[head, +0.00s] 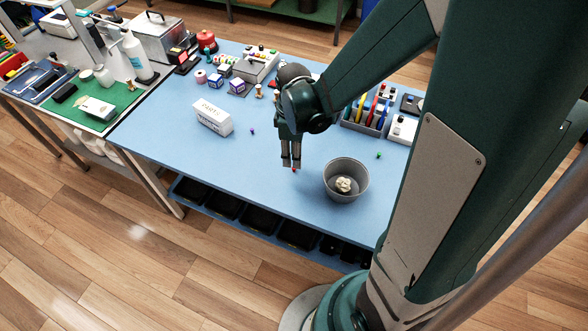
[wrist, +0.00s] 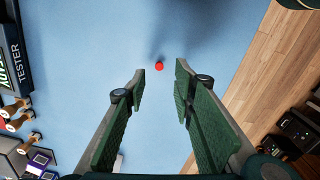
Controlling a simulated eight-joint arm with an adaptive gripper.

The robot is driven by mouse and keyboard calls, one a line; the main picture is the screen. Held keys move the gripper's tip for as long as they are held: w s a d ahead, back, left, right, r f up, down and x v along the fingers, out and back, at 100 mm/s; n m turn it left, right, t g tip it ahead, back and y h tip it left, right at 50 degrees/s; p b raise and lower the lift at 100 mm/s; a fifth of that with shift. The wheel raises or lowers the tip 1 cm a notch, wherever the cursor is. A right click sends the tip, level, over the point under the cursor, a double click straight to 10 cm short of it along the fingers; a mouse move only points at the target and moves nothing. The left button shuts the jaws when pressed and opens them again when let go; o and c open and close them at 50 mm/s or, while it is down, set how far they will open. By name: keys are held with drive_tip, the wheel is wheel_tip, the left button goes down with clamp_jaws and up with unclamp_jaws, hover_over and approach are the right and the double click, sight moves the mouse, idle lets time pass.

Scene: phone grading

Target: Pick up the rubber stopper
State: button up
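A small red piece (head: 294,170), perhaps the rubber stopper, lies on the blue mat (head: 310,215) just under my gripper (head: 291,164). In the wrist view my gripper (wrist: 160,82) is open and empty, its green-padded fingers pointing down at the mat. There the red piece (wrist: 159,66) shows at the gap between the fingertips. I cannot tell its exact shape or whether the fingers touch it. A small purple piece (head: 252,131) and a small green piece (head: 379,155) also lie on the mat; either could be a stopper too.
A grey bowl (head: 346,181) with a crumpled pale lump (head: 344,185) stands right of my gripper. A white box (head: 213,117) stands to its left. Small boxes, tools and a divided rack (head: 369,115) line the back. The mat's front left is clear.

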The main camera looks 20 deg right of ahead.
drive_tip(key=shift+f, duration=0.7)
drive_tip(key=shift+f, duration=0.1)
drive_tip(key=shift+d+f+b, duration=0.1)
drive_tip(key=shift+f+b, duration=0.7)
drive_tip(key=shift+f, duration=1.7)
drive_tip(key=c, duration=0.7)
